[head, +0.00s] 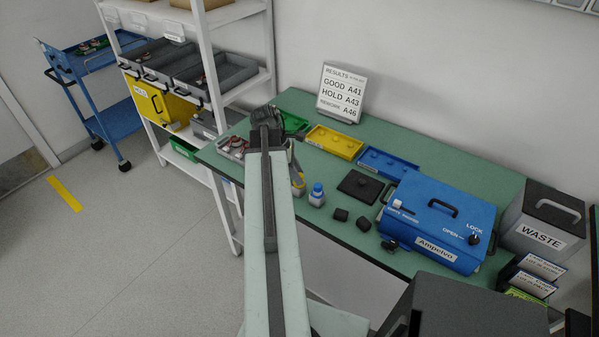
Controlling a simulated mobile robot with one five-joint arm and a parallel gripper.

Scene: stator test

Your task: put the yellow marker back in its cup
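My arm reaches out from the bottom middle over the green bench, and my gripper (267,118) is the dark end of it, above the bench's left part. Its fingers are hidden behind the wrist, so I cannot tell whether it is open or holds anything. Just right of my arm, a small cup-like thing with a yellow part (298,187) stands on the bench, partly covered by the arm. A thin dark item shows at its top. I cannot make out the yellow marker for certain.
A blue-capped bottle (317,196), small black blocks (363,224) and a black plate (360,187) lie right of my arm. Behind are a yellow tray (334,142), a blue tray (387,164) and a results sign (341,94). A blue Ampelvo case (438,222) and waste bin (540,222) stand right.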

